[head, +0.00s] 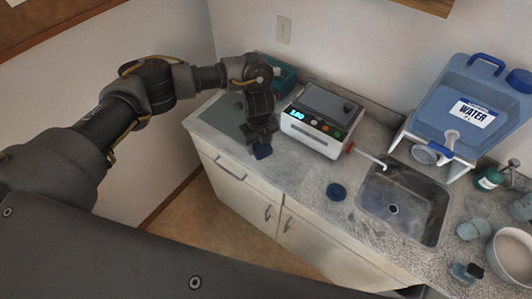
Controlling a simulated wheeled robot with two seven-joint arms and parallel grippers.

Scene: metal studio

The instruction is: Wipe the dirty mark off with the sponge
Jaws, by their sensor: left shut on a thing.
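My left gripper (262,137) reaches in from the left over the counter, beside the white device. It is shut on a small dark blue block, which looks like the sponge (262,151). The block is at the front edge of the counter; I cannot tell whether it touches the surface. A dirty mark does not stand out clearly on the speckled counter (310,178); the arm and gripper hide part of the surface. My right gripper is not in view.
A white device (317,130) with a lit display stands right of the gripper, a teal box (284,78) behind. A round blue object (336,191) lies near the metal sink (413,190). A blue water container (465,100), a green bottle (488,180) and a bowl (511,256) crowd the right.

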